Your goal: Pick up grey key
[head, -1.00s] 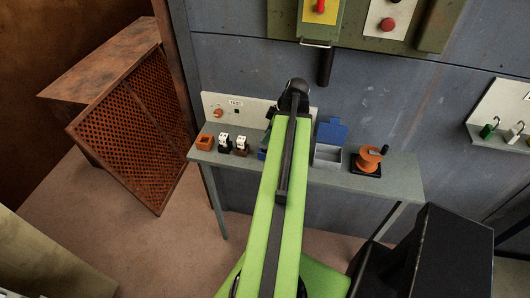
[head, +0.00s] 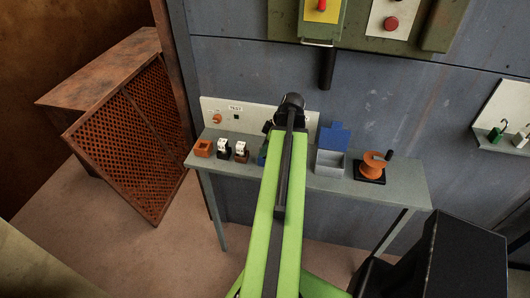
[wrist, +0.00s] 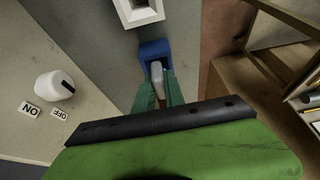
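In the wrist view, a small pale grey piece (wrist: 157,72), which looks like the grey key, stands at the front of a blue block (wrist: 154,49). My gripper (wrist: 157,88) has its two green fingers on either side of the grey piece's near end. The fingers are apart, and I cannot tell whether they touch it. In the head view my green arm reaches over the shelf and hides the gripper and the key.
The grey shelf (head: 410,187) holds an orange box (head: 203,148), two small switches, an open blue-lidded box (head: 331,160) and an orange spool (head: 374,164). A white panel (head: 218,107) stands behind. A rusty grille (head: 130,140) leans at left. A white knob (wrist: 54,85) is near the gripper.

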